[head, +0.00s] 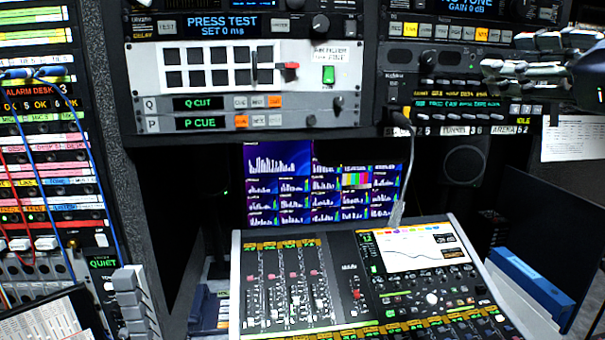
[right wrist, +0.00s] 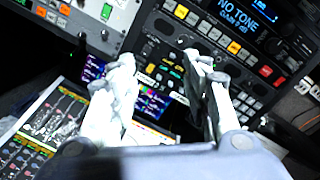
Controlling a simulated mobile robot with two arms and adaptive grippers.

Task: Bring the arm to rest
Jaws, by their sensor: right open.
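My right gripper (head: 502,54) is at the upper right of the head view, in front of the right-hand equipment rack. Its pale fingers are apart, with nothing between them. In the right wrist view the gripper (right wrist: 160,62) is also open and empty, with the rack panel and its buttons behind it. I cannot tell how far the fingertips are from the panel.
A mixing console (head: 340,290) fills the lower middle. The right-hand rack (head: 455,58) has buttons and knobs. A red-handled switch (head: 289,67) sits on a white panel (head: 215,66). Patch cables hang at the left. A blue box (head: 530,284) lies right of the console.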

